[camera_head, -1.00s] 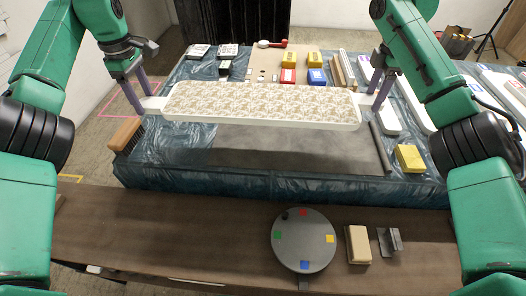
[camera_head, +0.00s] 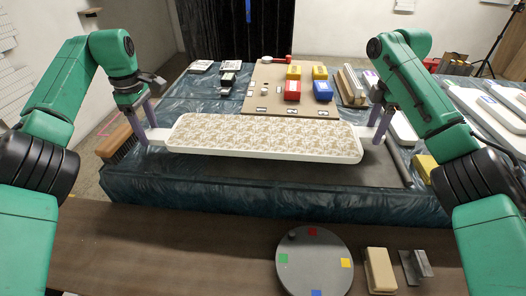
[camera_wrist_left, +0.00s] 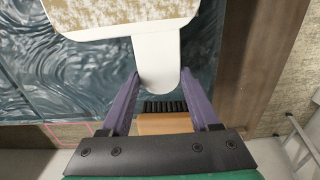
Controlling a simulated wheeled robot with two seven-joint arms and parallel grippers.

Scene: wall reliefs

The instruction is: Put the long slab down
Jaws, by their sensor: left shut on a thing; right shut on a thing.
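The long slab (camera_head: 262,137) is white-rimmed with a mottled beige and white patterned face. It lies level, left to right, over the dark grey mat (camera_head: 270,172) on the blue-covered table. I cannot tell whether its underside touches the mat. My left gripper (camera_head: 149,134) is shut on the white tab at the slab's left end; the left wrist view shows this tab (camera_wrist_left: 157,62) between the purple fingers. My right gripper (camera_head: 379,128) is shut on the tab at the right end. The mat is partly hidden by the slab.
A brush (camera_head: 118,142) lies left of the slab. In front, the brown bench holds a round grey turntable (camera_head: 314,262) and a beige block (camera_head: 380,270). White panels (camera_head: 500,122) lie right.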

